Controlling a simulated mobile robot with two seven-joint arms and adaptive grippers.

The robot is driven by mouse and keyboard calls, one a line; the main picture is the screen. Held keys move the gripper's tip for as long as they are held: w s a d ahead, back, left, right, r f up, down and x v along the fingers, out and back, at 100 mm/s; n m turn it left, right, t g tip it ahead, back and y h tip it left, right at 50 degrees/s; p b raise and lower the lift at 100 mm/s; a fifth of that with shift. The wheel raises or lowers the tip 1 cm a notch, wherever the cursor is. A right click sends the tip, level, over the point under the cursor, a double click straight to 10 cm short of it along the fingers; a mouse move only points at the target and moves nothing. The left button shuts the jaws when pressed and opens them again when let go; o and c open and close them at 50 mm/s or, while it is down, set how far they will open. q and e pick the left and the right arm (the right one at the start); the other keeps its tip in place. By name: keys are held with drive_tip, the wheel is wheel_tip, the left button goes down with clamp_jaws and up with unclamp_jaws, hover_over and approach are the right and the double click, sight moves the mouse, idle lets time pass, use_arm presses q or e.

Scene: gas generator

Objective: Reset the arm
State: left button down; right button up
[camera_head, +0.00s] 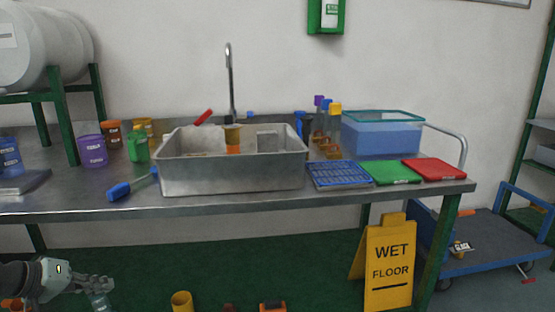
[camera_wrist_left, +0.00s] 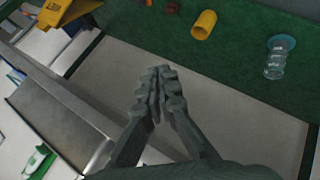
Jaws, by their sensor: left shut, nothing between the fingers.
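My left gripper (camera_head: 98,284) is at the lower left of the head view, in front of the bench and below its top. In the left wrist view its two fingers (camera_wrist_left: 160,78) are closed together with nothing between them. My right gripper is in neither view. A clear glass vessel shows in the left wrist view (camera_wrist_left: 275,62) on the green floor, apart from the fingers. In the head view, a clear vessel (camera_head: 99,301) appears just below the fingertips, partly cut off by the frame.
The metal bench (camera_head: 240,203) carries a sink tub (camera_head: 233,178), coloured cups, a blue tray (camera_head: 339,175), and green and red mats. A yellow wet-floor sign (camera_head: 389,265) stands right of centre. A yellow cylinder (camera_head: 182,301) lies low. A blue cart (camera_head: 480,240) is at right.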

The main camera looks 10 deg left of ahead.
use_arm(q)
drive_tip(key=s+d+f+m+g+y, duration=0.1)
drive_tip(key=s+d+f, duration=0.25)
drive_tip(key=f, duration=0.35)
drive_tip(key=s+d+f+m+g+y, duration=0.1)
drive_tip(key=s+d+f+m+g, duration=0.15)
drive_tip(key=s+f, duration=0.4)
drive_tip(key=s+d+f+m, duration=0.1)
drive_tip(key=s+d+f, duration=0.25)
drive_tip(key=f, duration=0.55)
drive_tip(key=s+d+f+m+g+y, duration=0.2)
drive_tip(key=s+d+f, duration=0.4)
drive_tip(key=s+d, duration=0.3)
drive_tip(key=shift+s+d+f+m+y, duration=0.2)
drive_tip(key=shift+s+d+m+y, duration=0.25)
drive_tip(key=shift+m+y, duration=0.2)
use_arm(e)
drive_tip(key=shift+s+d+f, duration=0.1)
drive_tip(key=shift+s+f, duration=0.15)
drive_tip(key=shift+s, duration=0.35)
